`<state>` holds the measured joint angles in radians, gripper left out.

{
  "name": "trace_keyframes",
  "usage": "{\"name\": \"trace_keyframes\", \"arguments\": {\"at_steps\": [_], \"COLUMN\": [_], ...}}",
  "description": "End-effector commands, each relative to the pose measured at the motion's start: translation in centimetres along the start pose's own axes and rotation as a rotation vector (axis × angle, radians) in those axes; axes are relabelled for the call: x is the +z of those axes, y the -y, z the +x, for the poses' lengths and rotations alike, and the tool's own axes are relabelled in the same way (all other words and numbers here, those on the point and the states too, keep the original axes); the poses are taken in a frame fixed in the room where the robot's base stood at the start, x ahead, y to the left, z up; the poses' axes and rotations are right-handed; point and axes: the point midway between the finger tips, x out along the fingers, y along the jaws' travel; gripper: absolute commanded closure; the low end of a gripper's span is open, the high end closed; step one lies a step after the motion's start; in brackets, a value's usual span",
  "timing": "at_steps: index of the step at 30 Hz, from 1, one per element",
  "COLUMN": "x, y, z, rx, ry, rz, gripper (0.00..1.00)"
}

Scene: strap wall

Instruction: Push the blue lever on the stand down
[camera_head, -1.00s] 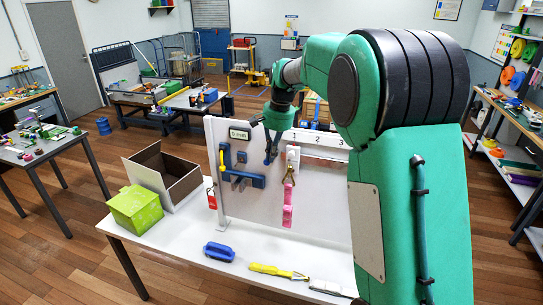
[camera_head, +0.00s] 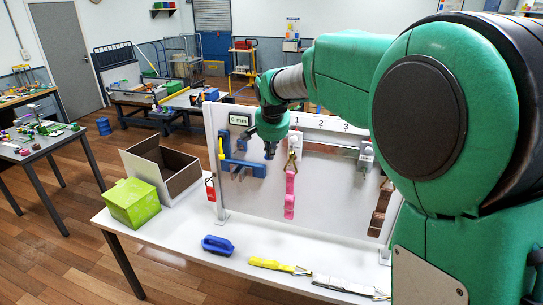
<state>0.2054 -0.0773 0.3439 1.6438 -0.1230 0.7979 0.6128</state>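The blue lever (camera_head: 226,146) is at the left end of the upright white panel (camera_head: 250,205). It has an upright blue part, and a blue horizontal part (camera_head: 244,167) runs to the right from its lower end. A small yellow piece (camera_head: 221,148) is at its left edge. My gripper (camera_head: 270,154) points down in front of the panel, just right of the lever and above its right end. I cannot tell whether it touches the lever. The fingers are small and dark, and their opening is unclear.
A pink strap (camera_head: 290,195) and a brown strap (camera_head: 379,212) hang on the panel to the right. A blue-handled item (camera_head: 218,245) and a yellow strap (camera_head: 272,265) lie on the white table (camera_head: 180,258). A green box (camera_head: 132,203) and an open carton (camera_head: 182,171) stand left.

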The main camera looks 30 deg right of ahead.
Motion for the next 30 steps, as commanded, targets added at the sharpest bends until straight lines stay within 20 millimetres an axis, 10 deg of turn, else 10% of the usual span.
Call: {"name": "trace_keyframes", "arguments": {"at_steps": [30], "x": [1.8], "y": [-1.5], "z": [9.0], "rx": [0.002], "ry": [-0.065], "rz": [-0.010], "gripper": [1.00]}}
